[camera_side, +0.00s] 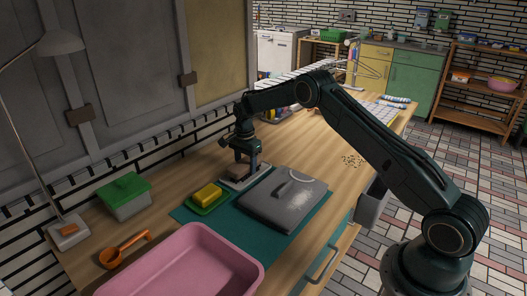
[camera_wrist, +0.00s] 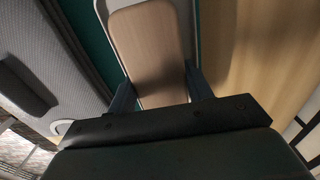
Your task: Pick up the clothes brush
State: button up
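The clothes brush (camera_side: 236,172) shows as a small brown block on a pale tray (camera_side: 229,185) at the back of the bench. In the wrist view its wooden back (camera_wrist: 148,42) is a light brown, rounded block inside the tray's pale rim. My gripper (camera_side: 246,163) points down at the brush. In the wrist view my gripper (camera_wrist: 158,80) is open, with one finger on each side of the brush's near end. A gap shows by the left finger; the right finger is close to the brush edge, and contact is unclear. The brush's underside is hidden.
A grey slab (camera_side: 260,208) with a whitish patch lies on a teal mat (camera_side: 234,234) right of the tray. A yellow block (camera_side: 208,194) sits on a green dish beside it. A pink tub (camera_side: 185,262), orange scoop (camera_side: 124,249) and green-lidded box (camera_side: 125,196) stand left.

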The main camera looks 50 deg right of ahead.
aim_at(246, 162)
jog(key=shift+c, duration=0.7)
jog(key=shift+r, duration=0.15)
notch_tip(246, 162, up, 20)
dwell(0.5)
jog(key=o, duration=0.4)
jog(key=shift+c, duration=1.4)
